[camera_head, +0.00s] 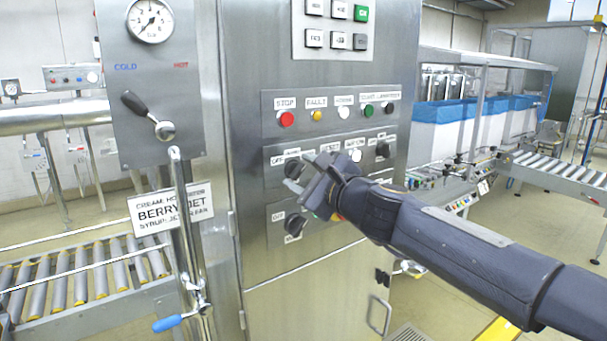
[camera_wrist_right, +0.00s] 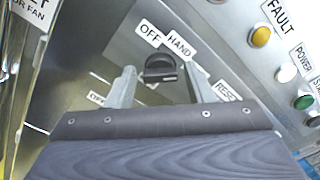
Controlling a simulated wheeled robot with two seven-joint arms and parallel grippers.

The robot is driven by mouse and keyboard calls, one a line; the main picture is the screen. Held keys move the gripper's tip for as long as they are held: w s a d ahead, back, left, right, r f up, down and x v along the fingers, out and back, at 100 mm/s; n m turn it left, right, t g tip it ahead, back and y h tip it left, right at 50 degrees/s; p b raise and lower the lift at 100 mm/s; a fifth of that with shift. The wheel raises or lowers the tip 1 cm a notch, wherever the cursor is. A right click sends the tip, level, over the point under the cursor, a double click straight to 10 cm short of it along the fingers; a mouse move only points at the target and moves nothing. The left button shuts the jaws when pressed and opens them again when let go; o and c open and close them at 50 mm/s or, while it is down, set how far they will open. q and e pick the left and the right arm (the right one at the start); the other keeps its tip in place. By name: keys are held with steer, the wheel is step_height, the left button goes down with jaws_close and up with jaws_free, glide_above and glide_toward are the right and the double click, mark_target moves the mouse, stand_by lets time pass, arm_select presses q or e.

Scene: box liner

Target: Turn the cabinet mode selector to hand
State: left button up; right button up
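The mode selector is a black knob (camera_head: 292,168) on the steel cabinet (camera_head: 330,100), below the row of lamps and buttons. In the right wrist view the knob (camera_wrist_right: 160,69) sits below the white OFF label (camera_wrist_right: 149,33) and HAND label (camera_wrist_right: 179,44). Which label it points to, I cannot tell. My right gripper (camera_head: 299,171) is at the panel, its fingers open. In the wrist view one finger stands on each side of the knob, with gaps between. The gripper partly covers the panel in the head view. My left gripper is not in view.
A red stop button (camera_head: 286,119) and a yellow fault lamp (camera_head: 317,115) sit above. Another black knob (camera_head: 383,149) is to the right, and one (camera_head: 294,224) is below. A steel pipe with a blue-handled valve (camera_head: 168,323) stands left of the cabinet.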

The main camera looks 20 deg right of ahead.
steer(key=c, duration=0.7)
steer(key=shift+c, duration=0.2)
steer(key=shift+n, duration=0.3)
steer(key=n+b, duration=0.1)
steer(key=n, duration=0.2)
steer(key=shift+a+f, duration=0.1)
steer(key=shift+f, duration=0.05)
steer(key=shift+f+n+b, duration=0.1)
steer(key=shift+n+b, duration=0.65)
steer(key=shift+n, duration=1.75)
steer(key=o, duration=1)
steer(key=shift+s, duration=0.1)
